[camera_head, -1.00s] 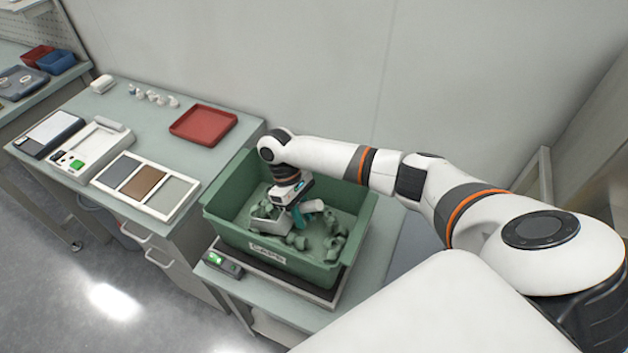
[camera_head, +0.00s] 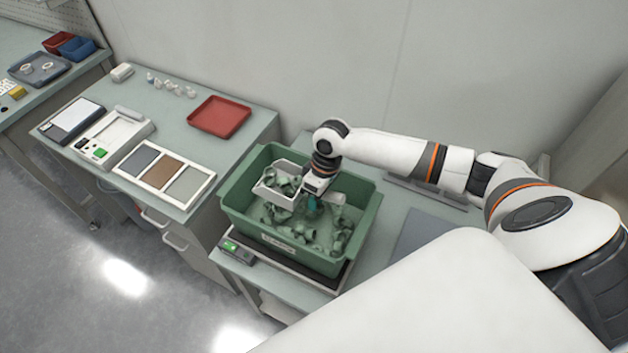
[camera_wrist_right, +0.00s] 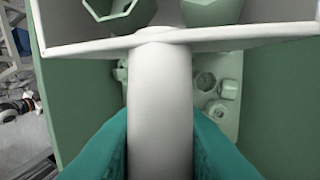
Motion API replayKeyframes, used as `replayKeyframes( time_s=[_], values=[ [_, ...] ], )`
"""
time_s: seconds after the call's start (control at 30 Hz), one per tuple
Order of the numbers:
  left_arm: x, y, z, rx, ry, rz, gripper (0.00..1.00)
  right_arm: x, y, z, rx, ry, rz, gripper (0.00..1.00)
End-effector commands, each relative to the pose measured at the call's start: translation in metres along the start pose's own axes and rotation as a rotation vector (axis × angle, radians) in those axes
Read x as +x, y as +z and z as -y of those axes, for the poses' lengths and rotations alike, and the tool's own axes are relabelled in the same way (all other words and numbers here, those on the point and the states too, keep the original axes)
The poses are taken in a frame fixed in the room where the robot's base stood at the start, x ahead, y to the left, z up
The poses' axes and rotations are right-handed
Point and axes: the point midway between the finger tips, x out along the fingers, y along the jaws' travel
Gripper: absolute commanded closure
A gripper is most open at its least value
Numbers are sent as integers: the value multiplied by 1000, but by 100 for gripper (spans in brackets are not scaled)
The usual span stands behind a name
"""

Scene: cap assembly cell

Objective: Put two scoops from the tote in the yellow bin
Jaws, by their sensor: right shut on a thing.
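The green tote (camera_head: 352,250) stands on a scale, with several loose green caps (camera_head: 316,232) in its bottom. My right gripper (camera_head: 313,203) is inside the tote's opening, shut on the handle of a white scoop (camera_head: 262,188). The scoop holds several green caps and is above the caps in the tote, near its left back wall. In the right wrist view the teal fingers (camera_wrist_right: 160,150) grip the white handle (camera_wrist_right: 160,100), and green caps (camera_wrist_right: 118,10) show in the scoop. I see no yellow bin clearly; a small yellow item (camera_head: 17,91) shows at the far left edge. My left gripper is not in view.
The left bench bears a red tray (camera_head: 219,116), a three-panel tray (camera_head: 165,175), a white device (camera_head: 113,137) and small white parts. The scale display (camera_head: 235,249) is at the tote's front left. A grey mat (camera_head: 425,232) lies right of the tote.

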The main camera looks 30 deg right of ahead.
Motion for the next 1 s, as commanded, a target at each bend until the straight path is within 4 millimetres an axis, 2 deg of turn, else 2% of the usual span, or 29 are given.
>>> replayKeyframes(
  time_s=[0.03, 0.13, 0.33, 0.6, 0.8, 1.0],
  values=[
    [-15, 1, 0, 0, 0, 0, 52, -14, -2, -3, -3, 1, 10, 100],
    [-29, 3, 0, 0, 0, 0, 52, -26, -3, -5, -7, 3, 33, 100],
    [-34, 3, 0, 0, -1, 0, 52, -46, -16, -8, -10, 3, 46, 100],
    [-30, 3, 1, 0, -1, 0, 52, -72, -31, -11, -11, 3, 63, 100],
    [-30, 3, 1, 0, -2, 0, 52, -83, -36, -13, -13, 5, 68, 100],
    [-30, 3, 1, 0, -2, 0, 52, -85, -36, -14, -14, 5, 69, 100]
  ],
)
